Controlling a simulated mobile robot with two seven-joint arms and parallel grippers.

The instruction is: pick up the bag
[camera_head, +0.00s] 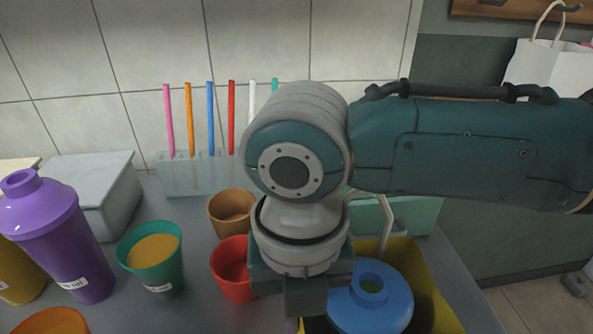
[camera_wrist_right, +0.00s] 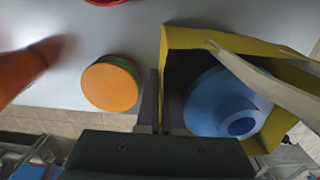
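The yellow bag (camera_head: 428,300) stands open at the counter's front right, with a pale looped handle (camera_head: 387,222). A blue rounded bottle (camera_head: 370,300) is inside it. In the right wrist view the bag (camera_wrist_right: 185,38) shows from above, with its pale handle (camera_wrist_right: 262,82) and the blue bottle (camera_wrist_right: 222,100). My right gripper (camera_wrist_right: 161,105) is at the bag's left wall, one finger outside and one inside. Its fingers are close together and look shut on the wall. In the head view my right wrist covers the bag's left side and the fingertips are hidden. My left gripper is out of view.
A red cup (camera_head: 232,270) and an orange-brown cup (camera_head: 232,208) stand left of my wrist. Farther left are a green cup (camera_head: 152,262) and a purple shaker (camera_head: 62,235). Colored straws stand in a clear holder (camera_head: 190,175) behind. A white bag (camera_head: 550,65) hangs at upper right.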

